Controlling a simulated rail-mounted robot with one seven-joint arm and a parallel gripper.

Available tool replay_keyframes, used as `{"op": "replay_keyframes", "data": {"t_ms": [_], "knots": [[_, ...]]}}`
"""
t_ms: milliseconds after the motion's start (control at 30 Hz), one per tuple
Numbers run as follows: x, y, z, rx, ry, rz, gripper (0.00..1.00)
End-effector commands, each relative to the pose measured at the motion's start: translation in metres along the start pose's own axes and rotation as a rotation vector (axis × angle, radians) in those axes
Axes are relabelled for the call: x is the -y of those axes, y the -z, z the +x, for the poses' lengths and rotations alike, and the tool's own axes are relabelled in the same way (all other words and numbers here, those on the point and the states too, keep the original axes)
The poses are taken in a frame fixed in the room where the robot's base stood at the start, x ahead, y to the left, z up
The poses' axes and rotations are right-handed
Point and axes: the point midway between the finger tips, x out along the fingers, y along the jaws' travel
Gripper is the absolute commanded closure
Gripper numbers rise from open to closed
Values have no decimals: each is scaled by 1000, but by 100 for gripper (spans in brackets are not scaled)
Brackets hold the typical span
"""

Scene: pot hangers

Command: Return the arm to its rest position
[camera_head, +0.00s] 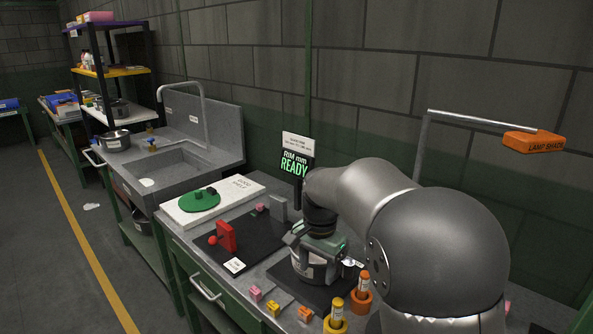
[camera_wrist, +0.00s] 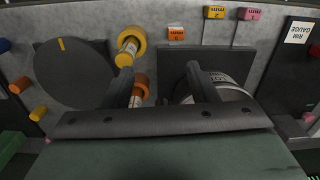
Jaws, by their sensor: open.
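My gripper (camera_head: 318,243) is low over the bench at a steel pot (camera_head: 312,268), which stands on a dark square pad (camera_head: 292,293) and is partly hidden by the gripper. In the wrist view, the two fingers of my gripper (camera_wrist: 158,72) are spread apart. The pot (camera_wrist: 228,88) shows beside and behind the right finger; I cannot tell whether they touch. My arm (camera_head: 365,195) is bent forward and down over the right part of the bench.
Orange and yellow holders (camera_head: 361,301) with upright labelled pieces stand close to the pot. Small coloured blocks (camera_head: 273,309) line the bench front. A red gauge (camera_head: 226,236), a READY sign (camera_head: 295,165) and an overhead lamp (camera_head: 533,142) are nearby. A sink (camera_head: 178,165) lies left.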

Motion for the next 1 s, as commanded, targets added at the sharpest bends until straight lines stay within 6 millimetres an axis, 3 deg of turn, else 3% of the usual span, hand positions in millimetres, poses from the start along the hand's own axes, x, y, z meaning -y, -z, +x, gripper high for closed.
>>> {"op": "replay_keyframes", "data": {"t_ms": [100, 200, 300, 433, 600, 1000], "knots": [[-65, -26, -12, 6, 23, -139, 47], [-119, -59, -12, -1, 34, -294, 47], [-167, -93, -3, -16, 32, -442, 47], [-211, -128, 14, -32, 19, -587, 47], [-236, -150, 27, -42, 4, -681, 47], [-238, -152, 29, -41, 2, -692, 47]]}}
